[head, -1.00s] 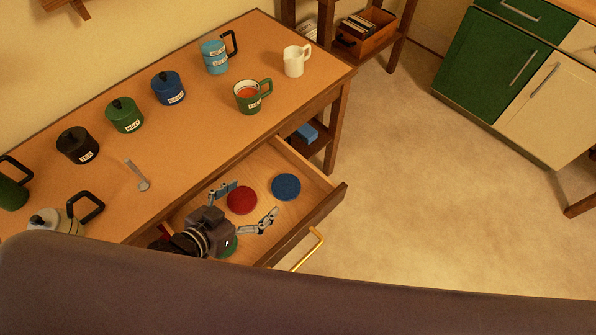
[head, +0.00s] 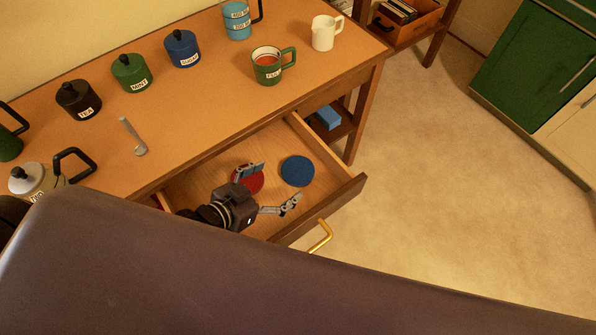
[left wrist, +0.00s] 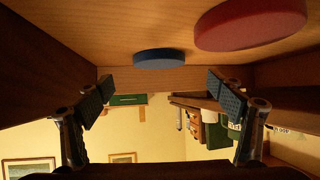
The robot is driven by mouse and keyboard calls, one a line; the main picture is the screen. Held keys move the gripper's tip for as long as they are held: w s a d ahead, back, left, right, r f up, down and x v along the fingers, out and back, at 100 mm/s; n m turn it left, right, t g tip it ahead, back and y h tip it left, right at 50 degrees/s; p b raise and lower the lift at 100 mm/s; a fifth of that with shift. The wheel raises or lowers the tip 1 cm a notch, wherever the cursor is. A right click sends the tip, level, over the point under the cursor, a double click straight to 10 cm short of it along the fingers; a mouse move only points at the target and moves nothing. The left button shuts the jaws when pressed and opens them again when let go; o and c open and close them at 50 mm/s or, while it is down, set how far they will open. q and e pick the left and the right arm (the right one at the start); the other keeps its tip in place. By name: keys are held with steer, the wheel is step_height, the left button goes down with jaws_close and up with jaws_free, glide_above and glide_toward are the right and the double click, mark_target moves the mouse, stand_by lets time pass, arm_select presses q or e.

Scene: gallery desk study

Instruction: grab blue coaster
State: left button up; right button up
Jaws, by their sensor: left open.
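The blue coaster (head: 297,171) is a round disc lying flat on the open drawer's floor, toward its right end. It also shows in the left wrist view (left wrist: 160,58), roughly centred between the fingers and beyond them. A red coaster (head: 248,181) lies left of it, partly hidden by my left gripper; it also shows in the left wrist view (left wrist: 250,24). My left gripper (head: 271,188) is open and empty over the drawer. Its fingers spread on either side of a line toward the blue coaster, just short of it. My right gripper is not in view.
The drawer (head: 345,194) is pulled out under the desk (head: 200,120), with a gold handle (head: 320,237) on its front. Canisters, mugs and a metal scoop (head: 133,137) stand or lie on the desktop. The carpet to the right is clear.

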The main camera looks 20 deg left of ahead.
mark_target(297, 171)
arm_select(q)
steer(key=x, duration=0.6)
steer(key=shift+f, duration=0.1)
steer(key=shift+c, duration=0.4)
steer(key=c, duration=1.2)
